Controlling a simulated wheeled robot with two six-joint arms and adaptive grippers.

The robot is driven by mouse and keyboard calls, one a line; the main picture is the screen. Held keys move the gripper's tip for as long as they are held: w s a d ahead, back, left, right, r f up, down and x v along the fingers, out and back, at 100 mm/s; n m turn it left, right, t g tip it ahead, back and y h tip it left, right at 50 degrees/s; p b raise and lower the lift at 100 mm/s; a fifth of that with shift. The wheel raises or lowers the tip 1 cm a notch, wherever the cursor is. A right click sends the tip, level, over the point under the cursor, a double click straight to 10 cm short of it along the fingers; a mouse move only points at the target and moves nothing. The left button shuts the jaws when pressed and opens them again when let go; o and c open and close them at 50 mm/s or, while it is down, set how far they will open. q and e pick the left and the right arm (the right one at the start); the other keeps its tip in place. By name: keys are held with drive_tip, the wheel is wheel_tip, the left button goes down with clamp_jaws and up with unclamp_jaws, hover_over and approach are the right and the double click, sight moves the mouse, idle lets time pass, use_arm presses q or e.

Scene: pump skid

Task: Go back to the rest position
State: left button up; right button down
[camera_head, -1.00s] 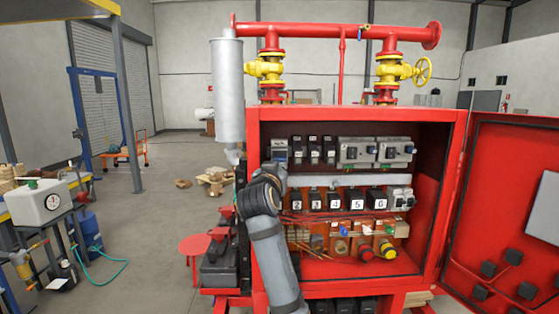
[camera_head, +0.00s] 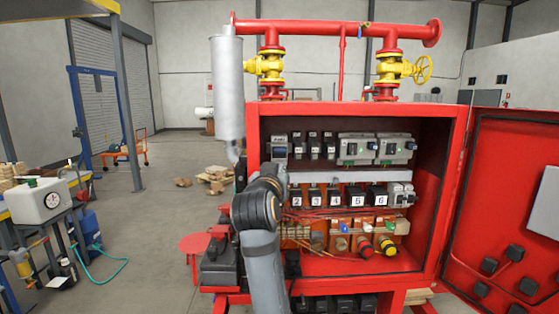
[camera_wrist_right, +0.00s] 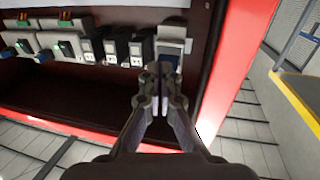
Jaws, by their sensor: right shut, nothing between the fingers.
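My right arm (camera_head: 262,225) rises from the bottom of the head view in front of the left side of the open red cabinet (camera_head: 350,109). Its wrist hides most of the right gripper there. In the right wrist view the right gripper (camera_wrist_right: 160,72) has its fingers together with nothing between them. The same module (camera_head: 280,148) shows at the upper left inside the cabinet in the head view. My left gripper is not in view.
The cabinet door (camera_head: 510,190) stands open on the right. Red pipes with yellow valves (camera_head: 390,68) run above. A bench with a white gauge box (camera_head: 38,202) stands left, with open floor between.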

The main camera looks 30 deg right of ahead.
drive_tip(key=shift+s+a, duration=0.3)
drive_tip(key=shift+s, duration=0.2)
drive_tip(key=shift+d+f, duration=0.1)
